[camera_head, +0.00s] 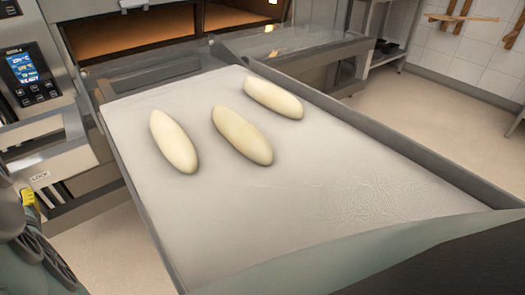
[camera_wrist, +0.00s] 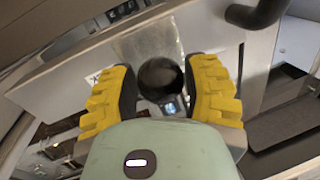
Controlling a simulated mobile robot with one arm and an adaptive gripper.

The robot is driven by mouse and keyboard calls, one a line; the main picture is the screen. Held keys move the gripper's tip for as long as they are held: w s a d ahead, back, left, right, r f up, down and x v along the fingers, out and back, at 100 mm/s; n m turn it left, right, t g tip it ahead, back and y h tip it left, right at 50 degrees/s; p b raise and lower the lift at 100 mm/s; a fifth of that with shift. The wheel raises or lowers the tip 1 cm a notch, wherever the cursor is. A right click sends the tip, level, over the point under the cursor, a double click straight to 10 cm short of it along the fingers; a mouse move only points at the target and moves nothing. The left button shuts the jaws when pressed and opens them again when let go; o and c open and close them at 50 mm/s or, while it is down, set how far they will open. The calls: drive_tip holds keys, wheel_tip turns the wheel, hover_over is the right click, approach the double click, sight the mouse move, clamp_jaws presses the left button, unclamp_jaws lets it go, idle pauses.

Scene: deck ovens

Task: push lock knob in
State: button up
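In the wrist view, a dark round knob end (camera_wrist: 160,76) shows between my gripper's (camera_wrist: 160,88) two yellow ribbed fingers, in front of a grey metal bracket (camera_wrist: 146,42). The fingers stand apart on either side of it, and a narrow gap seems to show at each side. Whether the pads touch the knob is hard to tell. In the head view, a yellow fingertip of my gripper shows at the left edge, just below a metal box (camera_head: 45,158) with a LOCK label (camera_head: 40,176). The knob itself cannot be made out there.
A wide loader belt (camera_head: 300,215) with three pale loaves (camera_head: 241,135) fills the middle, with raised metal side rails. The deck oven (camera_head: 130,30) and its lit control panel (camera_head: 27,70) stand behind. Open floor (camera_head: 425,105) lies to the right.

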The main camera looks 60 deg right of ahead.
clamp_jaws()
drive_tip(key=shift+w+d+f+b, duration=0.1)
drive_tip(key=shift+w+d+b, duration=0.15)
drive_tip(key=shift+w, duration=0.4)
drive_tip(key=shift+w+d+b, duration=0.2)
drive_tip(key=shift+w+b, duration=0.05)
drive_tip(key=shift+w, duration=0.35)
drive_tip(key=o, duration=0.5)
unclamp_jaws()
drive_tip(key=shift+o, duration=0.2)
drive_tip(key=s+a, duration=0.1)
drive_tip(key=s, duration=1.1)
drive_tip(key=shift+a, duration=0.25)
